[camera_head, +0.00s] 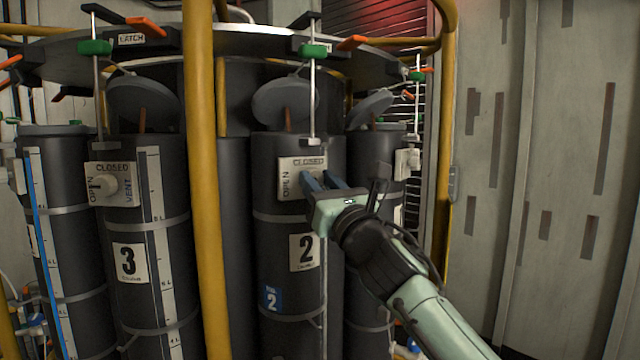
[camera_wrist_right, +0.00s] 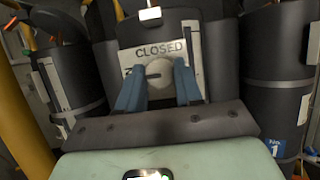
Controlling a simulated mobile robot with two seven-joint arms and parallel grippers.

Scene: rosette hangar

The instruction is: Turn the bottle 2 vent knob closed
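Bottle 2 (camera_head: 275,235) is a dark cylinder with a white "2" label. Its vent plate (camera_head: 290,165) reads OPEN at the left and CLOSED at the top. In the right wrist view, the round white vent knob (camera_wrist_right: 160,75) has a dark mark pointing left, toward the OPEN side. My right gripper (camera_head: 322,180) is in front of the plate. Its two blue fingers, seen also in the right wrist view (camera_wrist_right: 160,88), are apart, one at each side of the knob; contact cannot be made out. In the head view the fingers hide the knob. My left gripper is out of view.
Bottle 3 (camera_head: 128,225), with its own vent knob (camera_head: 103,186), stands to the left. A yellow upright rail (camera_head: 205,200) runs between bottles 3 and 2. Another bottle (camera_wrist_right: 280,85) stands close on the right. Latch rods with green handles (camera_head: 313,50) hang above.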

